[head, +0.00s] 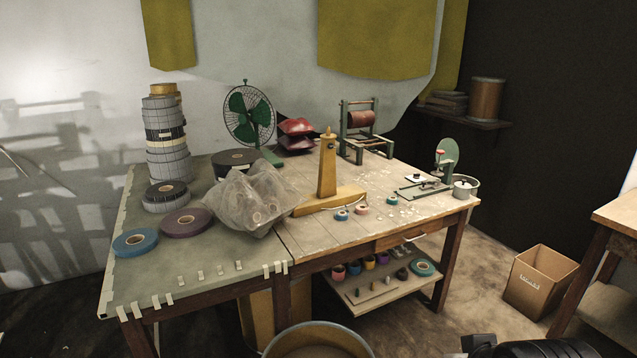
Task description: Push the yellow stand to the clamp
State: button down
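The yellow stand (327,170) is upright on the wooden table, a little right of its middle. It has a tapered post with a small knob on top and a long flat base. I cannot tell for sure which thing is the clamp. My gripper's fingers are not in view. A dark part, perhaps of my arm, shows at the bottom right edge.
A clear bag of rolls (252,200) lies close to the stand's left. Small tape rolls (362,208) lie in front and to the right. A green winding frame (361,128) and a fan (249,115) stand behind. A cardboard box (540,280) is on the floor.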

aim_at(328, 196)
jog(key=i+l+u, duration=0.1)
jog(key=l, duration=0.25)
jog(key=i+l+u, duration=0.1)
jog(key=i+l, duration=0.15)
jog(key=i+l+u, duration=0.15)
jog(key=l, duration=0.3)
jog(key=i+l+u, duration=0.1)
jog(key=l, duration=0.25)
jog(key=i+l+u, duration=0.1)
jog(key=l, duration=0.3)
jog(key=i+l+u, duration=0.1)
jog(key=i+l, duration=0.15)
jog(key=l, duration=0.2)
jog(key=i+l+u, duration=0.15)
jog(key=l, duration=0.25)
jog(key=i+l+u, duration=0.1)
jog(key=i+u, duration=0.15)
jog(key=i, duration=0.3)
jog(key=i+l+u, duration=0.25)
jog(key=i, duration=0.3)
jog(key=i+l+u, duration=0.25)
jog(key=i, duration=0.25)
jog(key=i+u, duration=0.1)
jog(key=i, duration=0.15)
